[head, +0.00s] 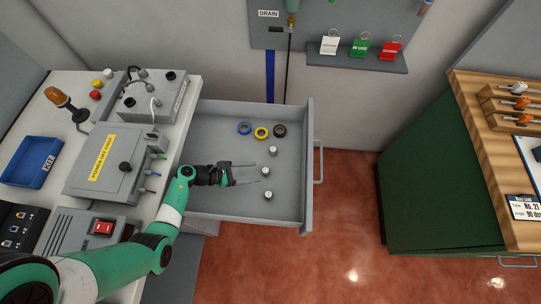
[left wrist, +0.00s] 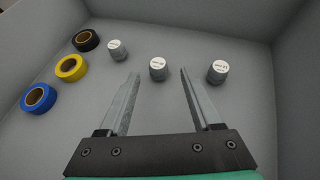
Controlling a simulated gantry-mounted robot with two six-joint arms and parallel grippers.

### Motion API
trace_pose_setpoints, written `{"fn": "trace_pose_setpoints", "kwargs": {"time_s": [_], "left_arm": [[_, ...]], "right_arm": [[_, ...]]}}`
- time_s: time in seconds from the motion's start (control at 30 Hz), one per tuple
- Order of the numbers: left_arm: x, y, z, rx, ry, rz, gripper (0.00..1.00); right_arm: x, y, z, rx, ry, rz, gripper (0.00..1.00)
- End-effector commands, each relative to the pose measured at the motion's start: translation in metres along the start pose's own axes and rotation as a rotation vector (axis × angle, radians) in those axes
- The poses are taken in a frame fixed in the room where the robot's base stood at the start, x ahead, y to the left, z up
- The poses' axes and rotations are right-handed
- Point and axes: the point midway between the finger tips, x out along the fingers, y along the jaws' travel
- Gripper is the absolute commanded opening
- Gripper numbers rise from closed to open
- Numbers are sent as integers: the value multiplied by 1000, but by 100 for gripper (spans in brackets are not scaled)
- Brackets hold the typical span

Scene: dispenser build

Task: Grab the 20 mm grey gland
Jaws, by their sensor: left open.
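Three small grey glands with white printed caps stand upright in the open drawer: an upper one (head: 273,151), a middle one (head: 265,171) and a lower one (head: 268,195). In the left wrist view they are the left gland (left wrist: 118,51), middle gland (left wrist: 158,70) and right gland (left wrist: 218,73). The cap print is too small to read surely, so I cannot tell which is 20 mm. My left gripper (head: 257,174) is open and empty over the drawer. In the left wrist view the middle gland shows beyond and between its fingertips (left wrist: 160,76). My right gripper is out of view.
Blue (head: 244,128), yellow (head: 261,133) and black (head: 279,130) tape rolls lie in the drawer's back part. The drawer walls (head: 308,165) surround everything. A bench with a grey box (head: 105,165) is at left; a green cabinet (head: 430,165) stands at right.

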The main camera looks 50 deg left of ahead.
Motion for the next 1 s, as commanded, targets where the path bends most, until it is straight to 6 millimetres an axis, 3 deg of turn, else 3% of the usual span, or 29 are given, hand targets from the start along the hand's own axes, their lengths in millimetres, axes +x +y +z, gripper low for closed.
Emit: {"fn": "trace_pose_setpoints", "kwargs": {"time_s": [0.2, 0.37, 0.63, 0.9, 1.0], "left_arm": [[23, 1, -2, 2, -2, 0, 65], [28, 1, -1, 0, -3, 1, 65], [72, 1, -5, 1, -4, 1, 65], [76, 2, -2, 0, -4, 3, 65], [75, 2, -2, -1, -4, 3, 49]], "right_arm": [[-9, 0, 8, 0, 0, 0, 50], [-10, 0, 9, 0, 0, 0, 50], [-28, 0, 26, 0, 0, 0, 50], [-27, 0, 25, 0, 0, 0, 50], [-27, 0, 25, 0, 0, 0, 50]]}}
